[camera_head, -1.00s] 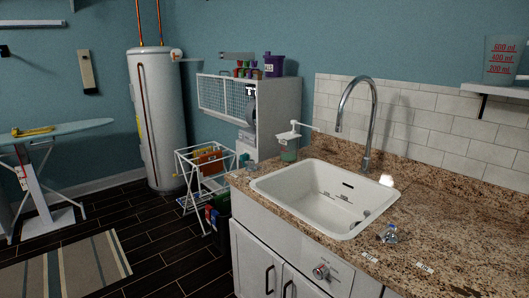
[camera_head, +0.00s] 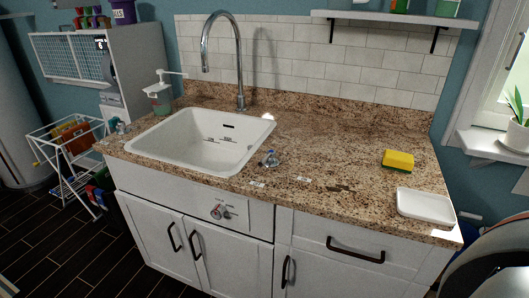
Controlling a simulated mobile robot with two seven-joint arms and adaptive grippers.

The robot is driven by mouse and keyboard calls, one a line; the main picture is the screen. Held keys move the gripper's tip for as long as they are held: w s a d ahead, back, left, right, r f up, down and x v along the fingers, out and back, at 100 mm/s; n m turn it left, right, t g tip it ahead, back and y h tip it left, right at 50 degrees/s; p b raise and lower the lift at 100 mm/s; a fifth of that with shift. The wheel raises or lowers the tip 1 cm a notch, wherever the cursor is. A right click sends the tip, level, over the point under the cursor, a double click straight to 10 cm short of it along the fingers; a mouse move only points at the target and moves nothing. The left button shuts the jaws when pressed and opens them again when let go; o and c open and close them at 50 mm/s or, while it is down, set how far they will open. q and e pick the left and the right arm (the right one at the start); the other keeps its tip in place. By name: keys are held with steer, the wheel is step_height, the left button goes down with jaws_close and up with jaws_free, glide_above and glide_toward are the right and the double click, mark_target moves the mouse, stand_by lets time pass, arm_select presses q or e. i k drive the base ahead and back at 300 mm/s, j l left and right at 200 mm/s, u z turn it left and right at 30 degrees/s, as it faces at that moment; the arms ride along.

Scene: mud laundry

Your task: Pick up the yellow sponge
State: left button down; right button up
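The yellow sponge (camera_head: 398,160) lies flat on the granite countertop (camera_head: 330,150), toward its right end. It has a yellow body with a green layer along the bottom edge. A white shallow tray (camera_head: 426,206) sits just in front of it and to its right, apart from it, at the counter's front right corner. Neither of my grippers shows in the head view.
A white sink (camera_head: 200,140) with a tall chrome faucet (camera_head: 238,60) is at left. A soap dispenser (camera_head: 160,95) is behind left. A potted plant (camera_head: 515,125) is at far right.

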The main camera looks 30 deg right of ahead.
mark_target(395, 160)
steer(key=z, duration=1.85)
